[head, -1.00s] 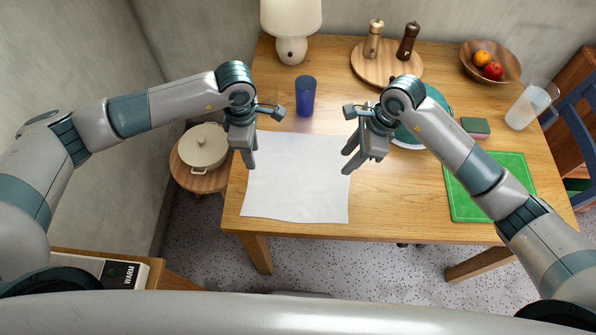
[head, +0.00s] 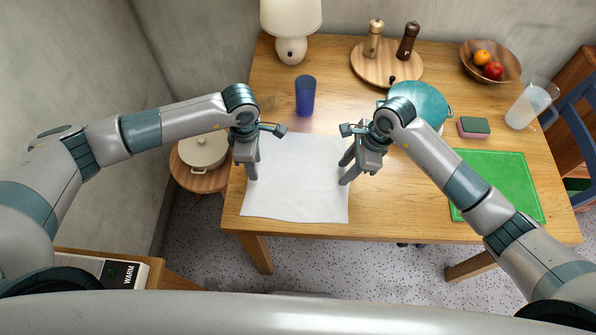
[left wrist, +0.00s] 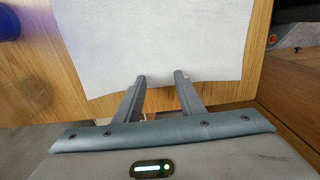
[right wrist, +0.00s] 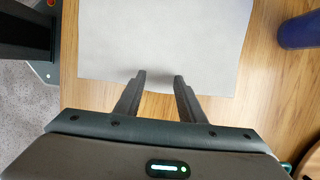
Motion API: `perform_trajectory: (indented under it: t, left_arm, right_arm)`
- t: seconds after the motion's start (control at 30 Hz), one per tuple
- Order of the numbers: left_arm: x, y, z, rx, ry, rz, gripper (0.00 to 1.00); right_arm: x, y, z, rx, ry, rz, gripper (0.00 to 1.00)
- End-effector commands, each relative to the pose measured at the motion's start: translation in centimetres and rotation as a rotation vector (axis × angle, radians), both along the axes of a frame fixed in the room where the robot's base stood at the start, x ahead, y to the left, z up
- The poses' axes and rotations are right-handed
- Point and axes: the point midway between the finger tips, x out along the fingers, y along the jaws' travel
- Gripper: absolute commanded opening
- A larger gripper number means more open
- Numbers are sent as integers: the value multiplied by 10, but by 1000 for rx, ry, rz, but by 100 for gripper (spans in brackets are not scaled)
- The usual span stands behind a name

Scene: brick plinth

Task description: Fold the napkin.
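A white napkin (head: 296,190) lies flat and unfolded at the left part of the wooden table. My left gripper (head: 252,178) is over its left edge; in the left wrist view the napkin (left wrist: 160,40) reaches the two fingertips (left wrist: 160,78), which are apart with nothing between them but the napkin's edge below. My right gripper (head: 346,180) is over the right edge. In the right wrist view its fingertips (right wrist: 160,77) are apart above the edge of the napkin (right wrist: 160,40). I cannot tell whether the fingers touch the cloth.
A blue cup (head: 305,96) stands just behind the napkin. A teal pot (head: 425,100), a sponge (head: 474,128) and a green mat (head: 505,180) are to the right. A lamp (head: 291,30) and a round board (head: 372,72) stand at the back.

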Motion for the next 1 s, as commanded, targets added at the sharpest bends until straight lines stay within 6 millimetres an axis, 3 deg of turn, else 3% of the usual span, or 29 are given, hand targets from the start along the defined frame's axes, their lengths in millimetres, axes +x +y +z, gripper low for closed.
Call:
perform_trajectory:
  t: [0.4, 0.7, 1.0]
  left_arm:
    - [0, 0, -2, 0, 0, 0, 36]
    - [0, 0, -2, 0, 1, 0, 1]
    - [0, 0, -3, 0, 1, 0, 0]
  right_arm:
    - [0, 0, -2, -1, 1, 0, 36]
    - [0, 0, -3, -1, 1, 0, 1]
    - [-1, -1, -3, -2, 2, 0, 0]
